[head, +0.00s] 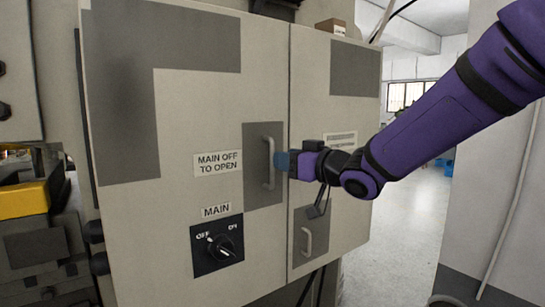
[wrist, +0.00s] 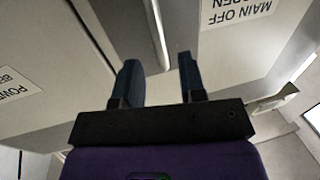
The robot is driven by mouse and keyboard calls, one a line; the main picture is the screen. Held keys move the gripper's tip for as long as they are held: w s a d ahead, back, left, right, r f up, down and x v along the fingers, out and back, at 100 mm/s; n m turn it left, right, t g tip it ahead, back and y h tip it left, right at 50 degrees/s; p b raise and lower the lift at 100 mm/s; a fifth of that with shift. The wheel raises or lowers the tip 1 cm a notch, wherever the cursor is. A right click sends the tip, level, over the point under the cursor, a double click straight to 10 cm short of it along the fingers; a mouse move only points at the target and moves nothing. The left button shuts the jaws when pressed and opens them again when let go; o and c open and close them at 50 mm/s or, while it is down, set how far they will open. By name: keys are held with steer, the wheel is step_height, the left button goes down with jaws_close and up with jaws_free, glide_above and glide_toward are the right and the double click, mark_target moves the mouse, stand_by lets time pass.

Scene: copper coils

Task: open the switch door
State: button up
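The switch door (head: 190,120) is the wide left door of a beige cabinet, and it looks shut. A grey vertical handle (head: 268,163) is on a dark grey patch near its right edge. In the wrist view, which is upside down, the handle (wrist: 156,35) shows as a light bar lying in line with the gap between my fingers. My gripper (head: 281,160) is just right of the handle in the head view. In the wrist view my gripper (wrist: 158,72) is open, with a finger on either side of the gap. Contact with the handle cannot be told.
A rotary MAIN switch (head: 222,247) marked OFF and ON is low on the door, below a "MAIN OFF TO OPEN" label (head: 217,162). A narrower right door (head: 310,110) has its own lower handle (head: 307,241). Open floor (head: 405,230) lies to the right.

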mark_target(272, 183)
steer(key=shift+x, duration=2.6)
steer(key=shift+c, duration=0.5)
jaws_close()
